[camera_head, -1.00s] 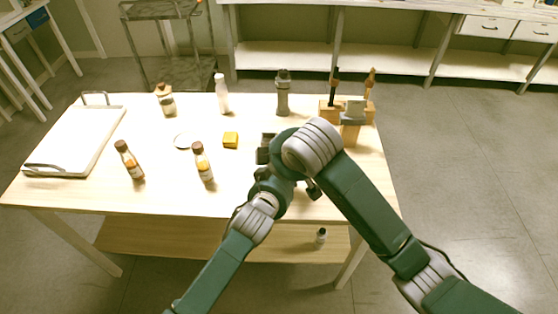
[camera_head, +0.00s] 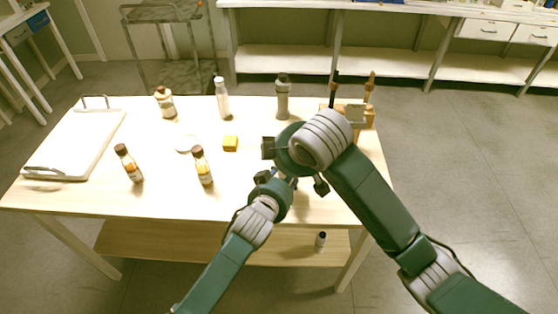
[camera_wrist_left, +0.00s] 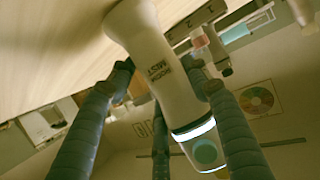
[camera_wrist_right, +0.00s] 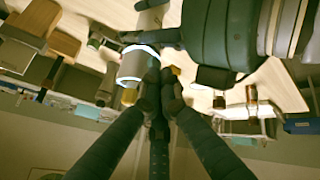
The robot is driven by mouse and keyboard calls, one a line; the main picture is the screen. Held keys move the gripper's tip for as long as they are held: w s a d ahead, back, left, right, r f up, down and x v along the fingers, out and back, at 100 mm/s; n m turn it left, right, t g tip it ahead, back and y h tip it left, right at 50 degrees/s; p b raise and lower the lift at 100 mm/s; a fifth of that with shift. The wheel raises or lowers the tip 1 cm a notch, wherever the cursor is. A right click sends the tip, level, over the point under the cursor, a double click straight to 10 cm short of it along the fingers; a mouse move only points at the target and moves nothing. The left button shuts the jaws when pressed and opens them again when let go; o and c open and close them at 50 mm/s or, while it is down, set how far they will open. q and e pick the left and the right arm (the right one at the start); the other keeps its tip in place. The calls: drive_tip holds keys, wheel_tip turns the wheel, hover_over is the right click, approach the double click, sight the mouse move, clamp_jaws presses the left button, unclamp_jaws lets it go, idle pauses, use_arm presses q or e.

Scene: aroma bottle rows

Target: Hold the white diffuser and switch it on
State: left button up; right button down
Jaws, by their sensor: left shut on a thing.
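The white diffuser (camera_wrist_left: 140,30) is held by my left gripper (camera_wrist_left: 170,85) in the left wrist view, its fingers around the body by the "ROOM MIST" lettering. A bright white ring glows near its end (camera_wrist_left: 194,130), below a round teal button (camera_wrist_left: 205,152). In the right wrist view, the diffuser's pale end (camera_wrist_right: 132,68) with the bright ring shows left of my right gripper (camera_wrist_right: 160,82). Those fingers are drawn together and look empty; their tips are very near the diffuser, and contact cannot be told. In the head view, my arms hide the diffuser.
A small bottle (camera_head: 320,239) stands on the lower shelf.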

use_arm(q)
drive_tip(key=shift+s+f, duration=0.1)
drive_tip(key=shift+f, duration=0.15)
use_arm(e)
drive_tip(key=v, duration=0.7)
drive_tip(key=shift+s, duration=0.2)
drive_tip(key=shift+a, duration=0.1)
use_arm(q)
drive_tip(key=o, duration=1.2)
drive_tip(key=shift+o, duration=0.8)
drive_tip(key=shift+r, duration=0.15)
